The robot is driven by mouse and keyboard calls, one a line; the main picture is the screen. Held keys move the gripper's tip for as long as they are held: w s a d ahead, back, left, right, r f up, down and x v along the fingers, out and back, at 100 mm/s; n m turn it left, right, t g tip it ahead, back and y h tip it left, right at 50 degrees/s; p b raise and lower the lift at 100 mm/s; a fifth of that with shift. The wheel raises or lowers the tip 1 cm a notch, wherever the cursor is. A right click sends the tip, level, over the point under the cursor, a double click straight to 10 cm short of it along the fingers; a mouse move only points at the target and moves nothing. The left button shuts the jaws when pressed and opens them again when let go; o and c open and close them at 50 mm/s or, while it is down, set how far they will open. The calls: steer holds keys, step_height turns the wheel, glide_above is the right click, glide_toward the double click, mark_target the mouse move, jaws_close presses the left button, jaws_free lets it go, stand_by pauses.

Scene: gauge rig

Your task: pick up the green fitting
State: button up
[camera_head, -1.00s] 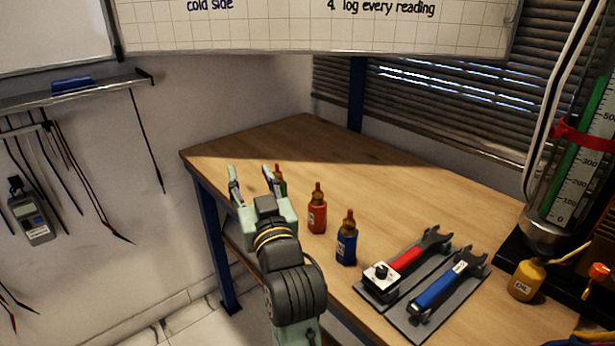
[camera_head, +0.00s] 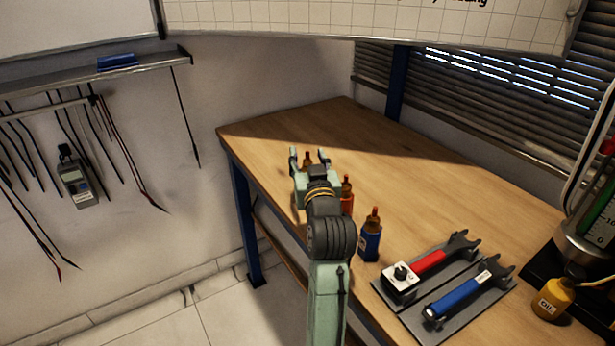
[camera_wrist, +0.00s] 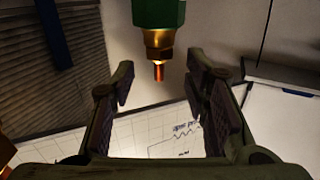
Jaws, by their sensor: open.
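The green fitting (camera_wrist: 158,12) shows at the top of the wrist view, with its brass collar and copper tip pointing down the picture. In the head view its copper tip (camera_head: 307,157) shows between my fingers, while my gripper hides most of its body. My gripper (camera_head: 310,159) is open and empty. In the wrist view the fitting lies in line with the gap between the fingers, apart from both, and the gap stands empty below the tip.
A red fitting (camera_head: 347,201), partly hidden by my wrist, and a blue fitting (camera_head: 371,242) stand nearby on the wooden table (camera_head: 420,180). A yellow oil bottle (camera_head: 553,300) stands beyond. The table's back is clear.

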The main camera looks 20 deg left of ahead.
steer(key=shift+x, duration=1)
jaws_close()
steer(key=shift+r, duration=0.1)
stand_by(0.3)
